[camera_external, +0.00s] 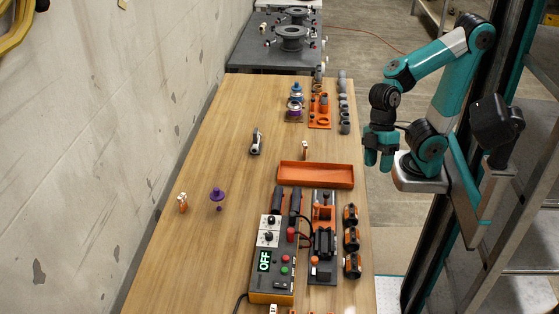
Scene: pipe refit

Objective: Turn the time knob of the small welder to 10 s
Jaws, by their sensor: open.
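The small welder (272,282) is a dark box with orange trim near the front of the wooden table. Its green display reads OFF. Two white panels with dark knobs sit above the display; one knob (270,220) is farther back and the other knob (267,237) is nearer the display. I cannot read their scales or tell which is the time knob. Red and green buttons sit to the right. My gripper (378,163) is open, empty and points down beyond the table's right edge, well behind and to the right of the welder, touching nothing.
An orange tray (316,175) lies behind the welder. A clamp fixture (323,240) and several dark orange-banded parts (351,240) stand to its right. A purple part (217,196) stands to its left. Grey fittings (343,100) line the far right edge. The left table surface is mostly clear.

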